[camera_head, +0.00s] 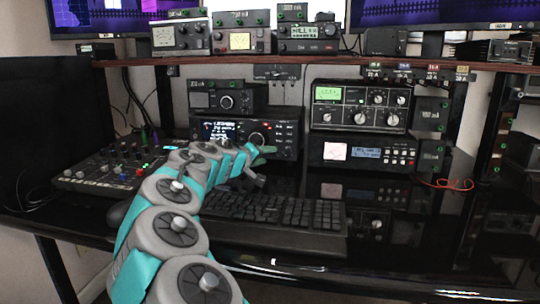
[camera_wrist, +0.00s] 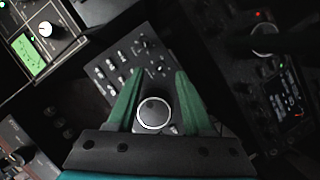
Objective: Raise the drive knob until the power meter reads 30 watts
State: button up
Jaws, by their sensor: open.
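My gripper (camera_head: 262,153) is in front of the right part of a black transceiver (camera_head: 287,140) with a lit screen and a large knob. In the wrist view my gripper (camera_wrist: 157,85) is open, its two green fingers spread. A round, pale-rimmed knob (camera_wrist: 153,114) shows between and behind the fingers, on a dark panel with several small knobs. I cannot tell if either finger touches it. No readable label marks it as the drive knob. Several meters show, including a yellow-faced one (camera_head: 240,41); their readings are too small, and I cannot tell which is the power meter.
A mixer (camera_head: 100,172) stands left and a keyboard (camera_head: 270,210) lies in front. A green-display tuner (camera_head: 357,106) stands right of the transceiver. A shelf (camera_head: 420,72) overhead carries instruments. In the wrist view, a green-display device (camera_wrist: 30,60) is at upper left and a lit screen (camera_wrist: 286,105) at right.

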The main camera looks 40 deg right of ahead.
aim_at(273, 154)
jog(key=shift+x, duration=1.65)
jog(key=shift+w, duration=0.1)
grip_shut()
